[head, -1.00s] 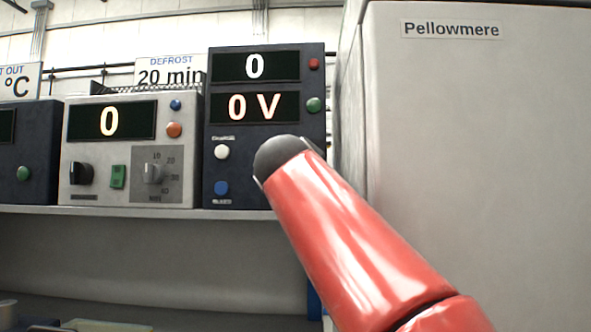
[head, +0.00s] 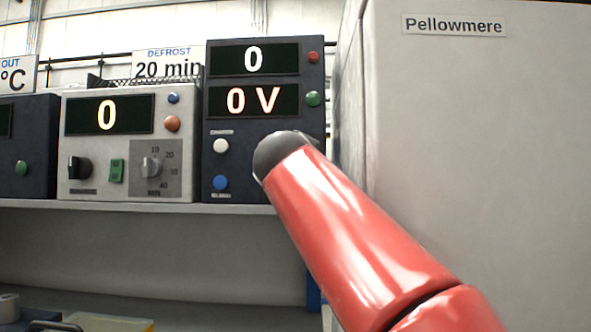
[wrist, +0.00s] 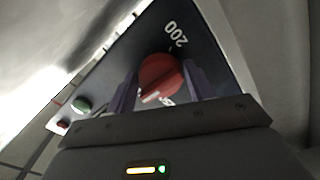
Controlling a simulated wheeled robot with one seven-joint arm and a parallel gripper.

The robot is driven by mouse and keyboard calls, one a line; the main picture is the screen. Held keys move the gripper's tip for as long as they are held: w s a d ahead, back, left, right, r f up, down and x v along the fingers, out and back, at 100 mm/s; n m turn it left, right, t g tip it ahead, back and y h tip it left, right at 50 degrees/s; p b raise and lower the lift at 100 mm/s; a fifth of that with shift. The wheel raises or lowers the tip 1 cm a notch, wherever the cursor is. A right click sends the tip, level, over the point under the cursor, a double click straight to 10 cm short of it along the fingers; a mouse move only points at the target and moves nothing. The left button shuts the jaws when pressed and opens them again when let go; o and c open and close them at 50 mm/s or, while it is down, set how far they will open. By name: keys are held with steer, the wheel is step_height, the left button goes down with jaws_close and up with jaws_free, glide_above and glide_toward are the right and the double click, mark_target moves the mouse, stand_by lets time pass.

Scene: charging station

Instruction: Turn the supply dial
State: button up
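The supply dial (wrist: 162,76) is a round red knob with a pale pointer mark on the dark power unit's face, seen in the wrist view. A "200" mark shows near it; another number is partly covered. My gripper (wrist: 163,78) has one finger close against each side of the dial, with no clear gap. In the head view the dark power unit (head: 212,120) reads 0 and 0 V. The end of my red arm hides the dial and my fingers there.
A beige unit with a 0 display (head: 77,145) and a dark unit (head: 40,135) stand to the left on the same shelf (head: 120,207). A large pale cabinet (head: 470,130) marked Pellowmere is close on the right. White (head: 221,146) and blue (head: 220,183) buttons are left of my arm.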

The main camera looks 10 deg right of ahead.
steer(key=o, duration=0.3)
steer(key=b+v, duration=0.1)
steer(key=v, duration=0.7)
steer(key=shift+b, duration=0.4)
steer(key=shift+w, duration=0.1)
